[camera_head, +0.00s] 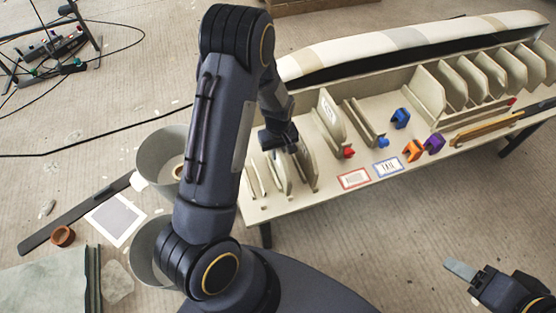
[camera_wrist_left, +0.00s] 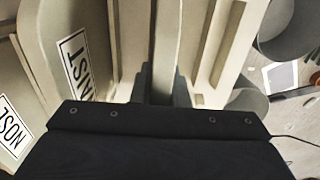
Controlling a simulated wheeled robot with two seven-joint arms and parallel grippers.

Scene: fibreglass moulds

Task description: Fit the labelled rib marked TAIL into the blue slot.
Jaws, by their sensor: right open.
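My left gripper (camera_head: 282,143) is over the pale ribs at the left end of the bench. In the left wrist view, its fingers (camera_wrist_left: 163,88) are either side of a pale upright rib (camera_wrist_left: 166,35); whether they grip it is unclear. That rib's label is not visible. Labels on two ribs to its left seem to read NOSE (camera_wrist_left: 10,130) and something like INST (camera_wrist_left: 75,60); I cannot read TAIL anywhere. A slot between low pale walls (camera_head: 360,122) has a small blue mark (camera_head: 381,141) at its front end. My right gripper (camera_head: 480,275) is open and empty at lower right.
A labelled rib (camera_head: 331,116) stands left of the slot, by a red block (camera_head: 348,152). Blue (camera_head: 400,118), orange (camera_head: 412,151) and purple (camera_head: 434,143) clamps sit right of it. Red-edged (camera_head: 354,179) and blue-edged (camera_head: 388,167) cards lie in front. A long mould (camera_head: 410,42) runs behind.

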